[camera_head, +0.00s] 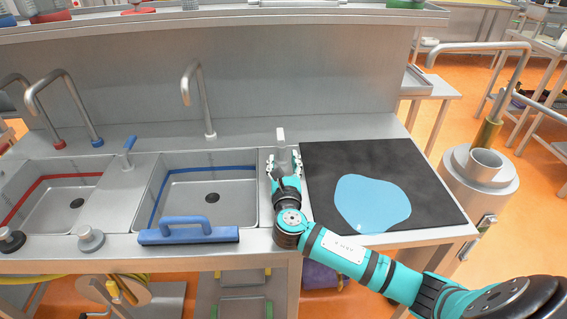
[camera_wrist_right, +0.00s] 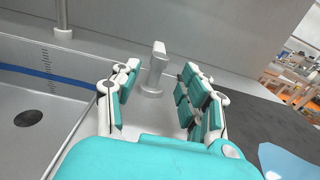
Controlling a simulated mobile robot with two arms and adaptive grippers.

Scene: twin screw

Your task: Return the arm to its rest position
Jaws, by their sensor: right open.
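My right arm (camera_head: 350,257) reaches in from the lower right of the head view. Its gripper (camera_head: 284,163) is over the steel strip between the right sink and the black mat. In the right wrist view the gripper (camera_wrist_right: 160,100) is open, its teal-padded fingers apart with nothing between them. A small grey upright lever (camera_head: 281,136) stands just beyond the fingertips; it also shows in the right wrist view (camera_wrist_right: 155,70), apart from the fingers. My left gripper is not in view.
The right sink (camera_head: 235,205) with a blue stripe lies left of my gripper. A blue handled tool (camera_head: 188,233) lies on the front edge. The black mat (camera_head: 430,205) with a light blue patch (camera_head: 370,203) is right. Tall taps (camera_head: 196,90) stand behind the sinks.

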